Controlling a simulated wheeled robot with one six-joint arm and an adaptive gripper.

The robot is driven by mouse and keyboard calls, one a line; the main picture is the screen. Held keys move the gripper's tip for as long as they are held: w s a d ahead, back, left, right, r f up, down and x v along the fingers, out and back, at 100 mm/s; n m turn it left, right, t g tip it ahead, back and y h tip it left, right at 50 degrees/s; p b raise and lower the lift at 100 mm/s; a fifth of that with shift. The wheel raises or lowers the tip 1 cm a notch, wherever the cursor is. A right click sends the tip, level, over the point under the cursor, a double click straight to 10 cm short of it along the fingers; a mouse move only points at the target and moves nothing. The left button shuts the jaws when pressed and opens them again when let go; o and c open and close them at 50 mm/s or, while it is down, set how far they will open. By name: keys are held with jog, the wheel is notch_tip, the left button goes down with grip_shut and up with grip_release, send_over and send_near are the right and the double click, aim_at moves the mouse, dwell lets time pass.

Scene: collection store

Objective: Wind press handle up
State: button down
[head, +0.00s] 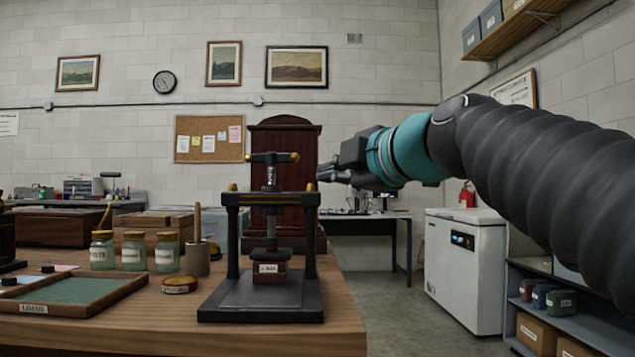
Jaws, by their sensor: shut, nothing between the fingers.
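A dark screw press (265,290) stands on the wooden table, a little left of the middle in the head view. Its T-shaped handle (274,158) sits on top of the vertical screw, with brass-coloured ends. A small dark red labelled block (269,274) is between the screw foot and the base; I cannot tell if they touch. My gripper (325,175) comes in from the right with its fingers pointing left. It is shut and empty, just right of the handle and slightly lower in the picture, apparently apart from it.
On the table (170,330), left of the press, are several labelled jars (134,252), a cup with a tool (197,255), a round tin (179,285) and a green-lined tray (75,292). A tall dark wooden piece (300,210) stands behind. A white freezer (465,265) is at right.

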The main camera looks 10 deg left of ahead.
notch_tip(320, 180, up, 2)
jog(key=a+n+y, duration=0.1)
jog(key=a+n, duration=0.1)
jog(key=p, duration=0.3)
send_near(280, 161)
jog(key=shift+n+y, duration=0.3)
jog(key=x, duration=0.5)
jog(key=shift+s+a+f, duration=0.1)
jog(key=shift+s+a, duration=0.05)
jog(key=shift+a, duration=0.15)
jog(key=shift+w, duration=0.6)
jog(key=shift+w+a+f+b, duration=0.1)
jog(key=shift+w+f+b, duration=0.1)
jog(key=shift+b, duration=0.15)
